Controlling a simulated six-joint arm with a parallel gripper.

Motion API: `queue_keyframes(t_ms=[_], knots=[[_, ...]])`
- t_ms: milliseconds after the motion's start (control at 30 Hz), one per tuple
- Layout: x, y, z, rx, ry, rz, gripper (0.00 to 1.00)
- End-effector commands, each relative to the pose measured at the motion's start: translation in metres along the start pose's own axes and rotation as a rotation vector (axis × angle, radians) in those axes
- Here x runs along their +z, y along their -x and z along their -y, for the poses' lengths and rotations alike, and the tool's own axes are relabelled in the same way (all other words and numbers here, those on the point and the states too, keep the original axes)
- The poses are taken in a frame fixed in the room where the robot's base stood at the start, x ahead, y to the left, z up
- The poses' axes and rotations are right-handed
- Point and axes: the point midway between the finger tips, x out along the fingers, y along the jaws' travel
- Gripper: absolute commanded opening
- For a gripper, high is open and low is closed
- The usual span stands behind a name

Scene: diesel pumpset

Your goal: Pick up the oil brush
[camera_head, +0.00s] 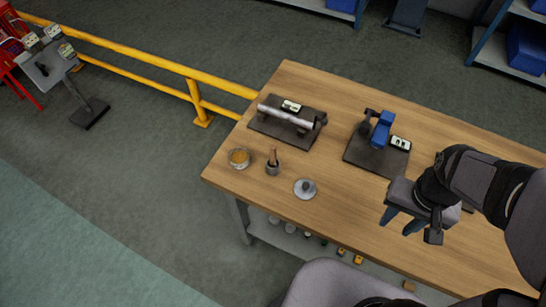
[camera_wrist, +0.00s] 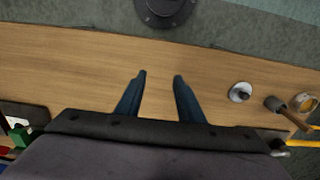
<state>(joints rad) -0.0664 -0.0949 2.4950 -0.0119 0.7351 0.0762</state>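The oil brush (camera_head: 274,155) appears to be the brown handle standing up out of a small dark cup (camera_head: 272,169) on the wooden table (camera_head: 330,215), near its left end. Its lower part is hidden in the cup. In the wrist view the brush handle (camera_wrist: 294,118) and cup (camera_wrist: 273,103) are at the right edge. My gripper (camera_head: 395,226) is above the table's front right part, well to the right of the brush. In the wrist view its two blue fingers (camera_wrist: 158,75) are apart with nothing between them.
A bowl of amber stuff (camera_head: 239,157) stands left of the cup, and a round metal piece (camera_head: 305,188) to its right. Behind are a dark plate with a metal cylinder (camera_head: 288,117) and one with a blue part (camera_head: 381,131). A yellow rail (camera_head: 150,55) runs beyond the table.

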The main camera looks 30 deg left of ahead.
Motion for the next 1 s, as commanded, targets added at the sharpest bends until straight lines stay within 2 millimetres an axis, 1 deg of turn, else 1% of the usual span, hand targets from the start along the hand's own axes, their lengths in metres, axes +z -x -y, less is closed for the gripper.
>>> queue_keyframes(t_ms=[67, 167, 200, 267, 300, 367, 400, 433, 467, 500, 600, 700, 800, 900, 1000], knots=[[-0.018, 0.004, 0.018, 0.005, 0.014, -0.009, 0.34], [-0.044, 0.01, 0.052, 0.014, 0.022, -0.024, 0.34], [-0.055, 0.012, 0.071, 0.016, 0.024, -0.033, 0.34], [-0.069, 0.016, 0.101, 0.02, 0.027, -0.047, 0.34], [-0.077, 0.018, 0.124, 0.022, 0.028, -0.056, 0.34], [-0.085, 0.021, 0.16, 0.021, 0.028, -0.073, 0.34], [-0.088, 0.022, 0.184, 0.021, 0.028, -0.083, 0.34], [-0.088, 0.023, 0.202, 0.019, 0.028, -0.091, 0.34], [-0.088, 0.024, 0.221, 0.016, 0.027, -0.099, 0.34], [-0.087, 0.025, 0.243, 0.013, 0.025, -0.109, 0.34], [-0.079, 0.027, 0.291, 0.003, 0.02, -0.13, 0.34], [-0.07, 0.028, 0.323, -0.007, 0.011, -0.144, 0.34], [-0.063, 0.029, 0.341, -0.013, 0.006, -0.153, 0.34], [-0.059, 0.029, 0.35, -0.016, 0.003, -0.156, 0.34], [-0.054, 0.027, 0.35, -0.007, 0.0, -0.143, 0.34]])
